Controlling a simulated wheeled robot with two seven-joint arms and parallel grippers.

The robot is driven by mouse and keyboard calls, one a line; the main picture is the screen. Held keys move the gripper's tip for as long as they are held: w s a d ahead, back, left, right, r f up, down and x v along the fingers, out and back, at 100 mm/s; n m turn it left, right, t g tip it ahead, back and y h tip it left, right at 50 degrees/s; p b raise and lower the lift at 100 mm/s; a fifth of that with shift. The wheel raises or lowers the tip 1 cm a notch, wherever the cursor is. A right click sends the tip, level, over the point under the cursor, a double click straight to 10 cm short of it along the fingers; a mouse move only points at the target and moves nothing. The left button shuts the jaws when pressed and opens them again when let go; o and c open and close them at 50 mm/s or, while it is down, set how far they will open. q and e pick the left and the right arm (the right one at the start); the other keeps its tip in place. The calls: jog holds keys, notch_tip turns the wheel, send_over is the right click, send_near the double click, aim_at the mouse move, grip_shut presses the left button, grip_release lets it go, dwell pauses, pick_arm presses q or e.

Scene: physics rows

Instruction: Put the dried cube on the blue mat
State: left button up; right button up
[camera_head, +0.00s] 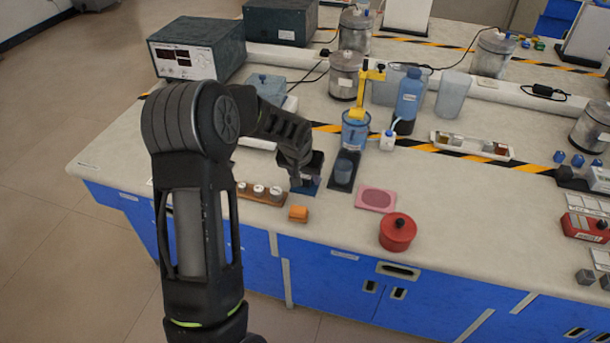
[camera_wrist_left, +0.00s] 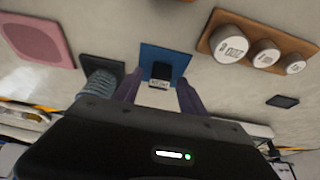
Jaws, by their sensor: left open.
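The blue mat (camera_wrist_left: 176,60) lies flat on the bench in the left wrist view, and a bit of it shows below my gripper in the head view (camera_head: 311,188). A small dark cube (camera_wrist_left: 161,71) with a pale, grey face stands on this mat. I take it for the dried cube. My left gripper (camera_head: 304,180) is open over the mat. In the left wrist view its two fingers (camera_wrist_left: 160,95) are apart, one on each side of the cube. I cannot tell whether they touch it. In the head view the gripper hides the cube.
A wooden block with white-topped weights (camera_head: 262,192) lies left of the mat, and an orange block (camera_head: 298,214) in front. A dark pad with a beaker (camera_head: 346,168) stands close on the right. Beyond are a pink mat (camera_head: 376,199) and a red pot (camera_head: 397,235).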

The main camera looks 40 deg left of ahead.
pick_arm(q)
jog(key=shift+r+p, duration=0.25)
jog(key=shift+p, duration=0.05)
jog(key=b+v, duration=0.1)
jog(key=v, duration=1)
jog(key=shift+r, duration=0.35)
